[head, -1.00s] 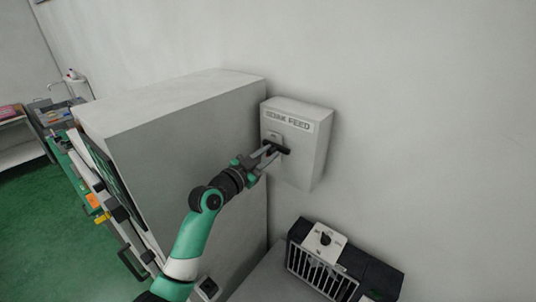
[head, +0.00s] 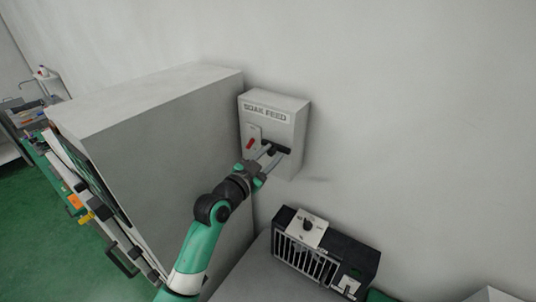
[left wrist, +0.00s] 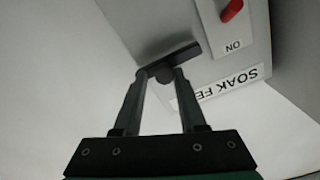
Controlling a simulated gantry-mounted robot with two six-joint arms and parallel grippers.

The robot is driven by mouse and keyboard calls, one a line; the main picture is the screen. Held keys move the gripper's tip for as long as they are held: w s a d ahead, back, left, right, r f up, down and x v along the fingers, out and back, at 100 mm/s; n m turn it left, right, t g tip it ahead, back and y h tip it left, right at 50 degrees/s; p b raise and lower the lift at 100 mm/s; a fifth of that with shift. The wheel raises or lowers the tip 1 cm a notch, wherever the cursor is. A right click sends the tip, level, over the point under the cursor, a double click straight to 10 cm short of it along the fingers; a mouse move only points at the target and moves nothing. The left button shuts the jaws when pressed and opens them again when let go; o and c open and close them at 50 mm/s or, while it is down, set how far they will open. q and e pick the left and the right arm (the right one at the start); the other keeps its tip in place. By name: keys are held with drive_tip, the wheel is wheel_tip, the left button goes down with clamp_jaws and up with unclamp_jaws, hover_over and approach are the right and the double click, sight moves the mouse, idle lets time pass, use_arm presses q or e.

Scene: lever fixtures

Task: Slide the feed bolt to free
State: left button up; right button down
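The feed bolt (head: 281,149) is a black bar handle on the front of a grey box (head: 287,131) labelled SOAK FEED, fixed to the wall. It also shows in the left wrist view (left wrist: 186,55), with a round dark part between my fingertips. My left gripper (head: 268,153) reaches the box from below, its fingers partly closed on either side of the bolt; the left wrist view shows them (left wrist: 162,76) at it. A red piece (head: 250,144) shows on a pale plate left of the bolt, near ON lettering in the wrist view. My right gripper is out of view.
A large grey cabinet (head: 165,140) stands close on the left of the box. Below right is a black unit (head: 350,262) with a white grille and a dial. The wall to the right of the box is clear.

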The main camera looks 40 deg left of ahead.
use_arm(q)
drive_tip(key=shift+o, duration=0.8)
drive_tip(key=shift+s, duration=0.15)
drive_tip(key=s+b, duration=0.1)
drive_tip(key=s, duration=1)
drive_tip(key=shift+s+d, duration=0.2)
drive_tip(key=shift+d, duration=0.15)
